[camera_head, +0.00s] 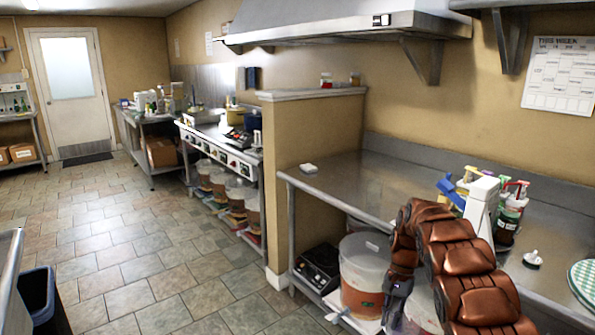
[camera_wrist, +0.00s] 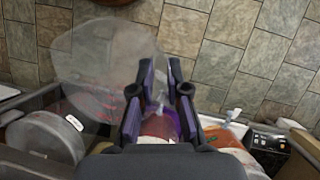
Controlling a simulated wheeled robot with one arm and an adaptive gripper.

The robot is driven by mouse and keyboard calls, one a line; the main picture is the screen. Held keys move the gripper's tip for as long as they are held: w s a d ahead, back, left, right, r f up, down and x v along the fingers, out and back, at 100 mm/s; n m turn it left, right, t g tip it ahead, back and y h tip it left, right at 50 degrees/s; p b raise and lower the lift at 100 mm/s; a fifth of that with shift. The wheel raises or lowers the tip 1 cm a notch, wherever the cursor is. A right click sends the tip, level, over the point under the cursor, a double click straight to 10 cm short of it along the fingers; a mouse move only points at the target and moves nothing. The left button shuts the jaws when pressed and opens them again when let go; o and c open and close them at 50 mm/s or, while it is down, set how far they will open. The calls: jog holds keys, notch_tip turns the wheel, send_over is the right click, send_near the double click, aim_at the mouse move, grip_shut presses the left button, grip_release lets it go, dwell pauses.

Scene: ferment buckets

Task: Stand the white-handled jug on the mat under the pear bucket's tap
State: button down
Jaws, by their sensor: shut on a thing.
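In the wrist view my gripper (camera_wrist: 160,76) is shut on the jug (camera_wrist: 98,68), a large see-through vessel reaching out to the left of the fingers. Its handle is mostly hidden between the fingers, and I cannot make out its colour. The jug is over the floor side of the low shelf. A bucket with orange contents (camera_wrist: 238,140) and a white tap (camera_wrist: 232,115) is to the right of the fingers; it also stands under the counter in the head view (camera_head: 362,290). I cannot tell which bucket is pear. The mat cannot be made out.
A black device (camera_head: 318,266) sits left of the orange bucket on the low shelf. A round-lidded container (camera_wrist: 42,138) is at the left in the wrist view. Bottles (camera_head: 508,222) stand on the steel counter (camera_head: 345,185). The tiled floor (camera_head: 160,250) is open.

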jog(key=s+a+r+n+h+p, duration=0.2)
jog(key=s+a+r+n+p, duration=0.1)
jog(key=s+a+r+n, duration=0.2)
jog(key=a+r+n, duration=0.1)
jog(key=a+n, duration=0.1)
jog(key=shift+r+n+g+h, duration=0.3)
jog(key=shift+r+h, duration=0.1)
